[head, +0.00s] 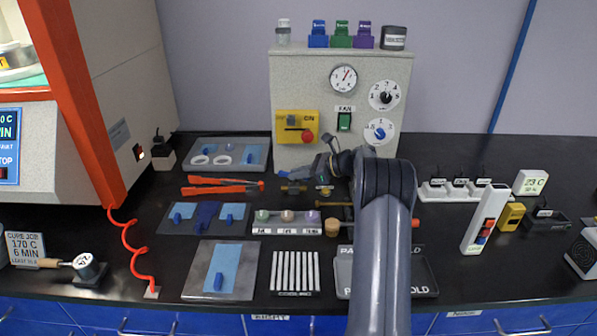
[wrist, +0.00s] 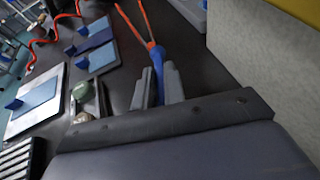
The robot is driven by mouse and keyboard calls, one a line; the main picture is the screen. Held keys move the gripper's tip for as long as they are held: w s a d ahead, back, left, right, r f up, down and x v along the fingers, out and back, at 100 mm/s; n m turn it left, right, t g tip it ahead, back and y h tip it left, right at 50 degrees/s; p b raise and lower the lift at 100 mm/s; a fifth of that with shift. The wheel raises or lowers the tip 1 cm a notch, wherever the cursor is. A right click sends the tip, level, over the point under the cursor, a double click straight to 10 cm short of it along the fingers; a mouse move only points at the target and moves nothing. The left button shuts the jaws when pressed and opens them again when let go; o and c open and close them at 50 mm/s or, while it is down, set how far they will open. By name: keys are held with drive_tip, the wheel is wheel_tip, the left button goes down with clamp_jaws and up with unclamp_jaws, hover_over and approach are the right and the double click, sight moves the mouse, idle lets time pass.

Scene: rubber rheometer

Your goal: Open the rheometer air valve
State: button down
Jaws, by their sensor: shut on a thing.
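The air valve shows as a small brass fitting (head: 293,189) on the bench in front of the grey panel. A blue lever (head: 284,174) sticks out to the left just above it. My gripper (head: 310,172) reaches in from the right at the lever, low over the bench. In the wrist view my gripper (wrist: 158,88) has its two grey fingers on either side of the blue lever (wrist: 157,58) and is shut on it. The valve body is hidden in the wrist view. The lever's exact angle to the body is hard to tell.
The grey control panel (head: 290,85) stands close behind my gripper. Orange tongs (head: 222,186) lie just left of the lever. A grey tray (head: 200,150) and a rack of small cups (head: 287,228) are nearby. My arm covers part of the right-hand bench.

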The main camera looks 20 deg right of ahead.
drive_tip(key=c, duration=1.5)
unclamp_jaws()
drive_tip(key=v, duration=0.7)
drive_tip(key=shift+s+d+r, duration=0.1)
drive_tip(key=shift+d, duration=0.05)
drive_tip(key=shift+c, duration=0.3)
